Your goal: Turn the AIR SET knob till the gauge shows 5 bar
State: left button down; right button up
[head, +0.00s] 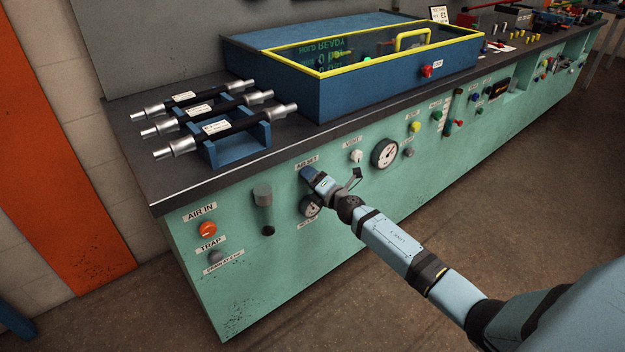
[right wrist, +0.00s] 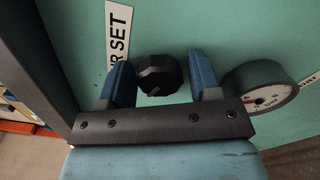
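The AIR SET knob is a black faceted knob (right wrist: 160,75) on the green panel, seen in the right wrist view under its white label (right wrist: 119,30). My right gripper (right wrist: 163,82) is open, with one blue finger on each side of the knob; a gap shows on both sides. In the head view my right gripper (head: 312,176) is at the panel below the AIR SET label (head: 307,162) and hides the knob. The gauge (head: 310,207) sits just below, partly covered by my gripper. It also shows in the right wrist view (right wrist: 265,95), its reading not legible. My left gripper is not in view.
An orange AIR IN knob (head: 207,229), a TRAP knob (head: 216,257) and a grey cylinder (head: 264,208) are left of my gripper. A white knob (head: 356,156) and larger gauge (head: 385,153) are to the right.

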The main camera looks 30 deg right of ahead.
jog(key=c, duration=0.6)
jog(key=shift+c, duration=0.2)
